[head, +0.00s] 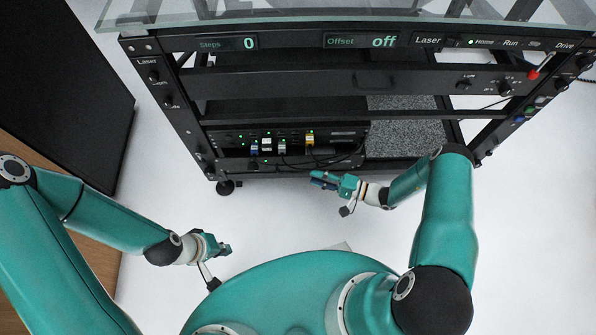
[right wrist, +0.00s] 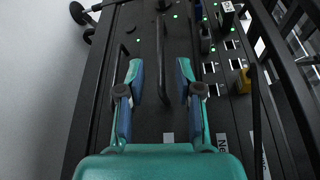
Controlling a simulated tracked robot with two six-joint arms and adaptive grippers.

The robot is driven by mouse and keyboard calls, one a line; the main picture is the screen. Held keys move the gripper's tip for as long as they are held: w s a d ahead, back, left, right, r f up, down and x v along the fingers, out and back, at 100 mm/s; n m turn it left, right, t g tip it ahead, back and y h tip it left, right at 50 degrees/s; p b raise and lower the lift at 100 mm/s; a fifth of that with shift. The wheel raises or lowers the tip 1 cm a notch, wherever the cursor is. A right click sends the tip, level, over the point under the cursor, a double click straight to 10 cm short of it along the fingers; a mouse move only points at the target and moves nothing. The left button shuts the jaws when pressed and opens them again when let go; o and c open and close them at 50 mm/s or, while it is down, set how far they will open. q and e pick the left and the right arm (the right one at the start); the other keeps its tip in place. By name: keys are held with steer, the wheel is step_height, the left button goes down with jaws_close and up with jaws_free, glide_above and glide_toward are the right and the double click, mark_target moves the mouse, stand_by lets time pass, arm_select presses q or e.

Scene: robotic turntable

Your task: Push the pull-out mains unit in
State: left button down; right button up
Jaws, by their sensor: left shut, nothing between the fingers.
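The mains unit appears to be the low dark unit (head: 245,164) at the bottom of the black rack, under the network gear; how far it sticks out is hard to tell. In the right wrist view its dark front or top (right wrist: 148,125) seems to lie beyond the fingers. My right gripper (head: 316,179) is just in front of the rack's lower part. In the right wrist view my right gripper (right wrist: 158,80) is open, with a dark cable or bar seen between its fingers; contact cannot be told. My left gripper (head: 227,249) is shut and empty, over the floor away from the rack.
Network gear (head: 290,140) with green lights and plugged cables (head: 330,158) sits just above. A grey speckled panel (head: 408,125) is beside it. A glass top (head: 300,15) covers the rack. A black cabinet (head: 70,80) stands left. White floor is free in front.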

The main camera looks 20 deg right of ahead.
mark_target(298, 172)
steer(key=x, duration=0.7)
steer(key=shift+b, duration=0.35)
jaws_close()
